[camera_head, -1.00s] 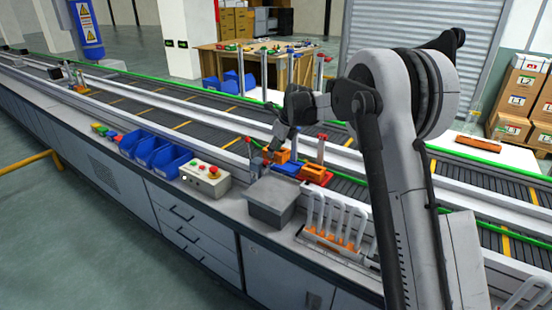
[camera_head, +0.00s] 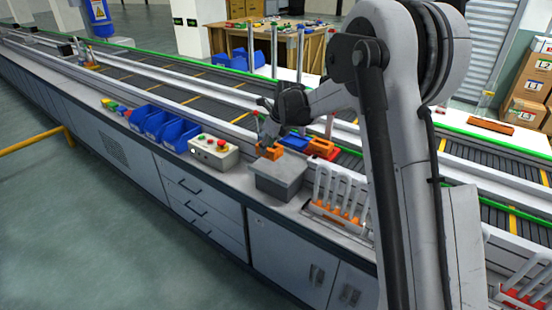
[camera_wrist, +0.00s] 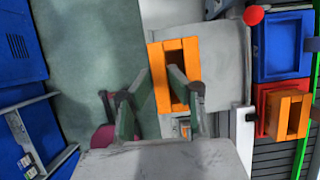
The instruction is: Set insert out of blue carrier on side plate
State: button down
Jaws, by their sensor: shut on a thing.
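An orange insert (camera_head: 268,153), an open rectangular frame, is in my gripper (camera_head: 266,134), on the near side of the conveyor. In the wrist view my gripper (camera_wrist: 159,73) is shut on the insert's left wall (camera_wrist: 192,58), one finger inside its opening and one outside. The blue carrier (camera_head: 296,142) is behind it to the right and looks empty in the wrist view (camera_wrist: 262,48). A light grey surface (camera_wrist: 225,72) lies beneath and beside the insert. I cannot tell whether the insert touches it.
A red carrier (camera_wrist: 263,125) holding another orange insert (camera_wrist: 274,112) sits beside the blue one. A grey box (camera_head: 280,178) stands in front, a button box (camera_head: 213,153) to the left, and blue bins (camera_head: 165,128) beyond. A rack with white handles (camera_head: 340,195) is to the right.

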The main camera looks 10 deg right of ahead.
aim_at(277, 148)
jog(key=d+f, duration=0.1)
jog(key=w+d+f, duration=0.2)
jog(key=d, duration=0.1)
jog(key=shift+w+d, duration=0.1)
jog(key=shift+w, duration=0.15)
jog(key=shift+f, duration=2)
jog(key=shift+f, duration=0.1)
jog(key=c, duration=1.7)
grip_release()
jog(key=shift+o, duration=0.2)
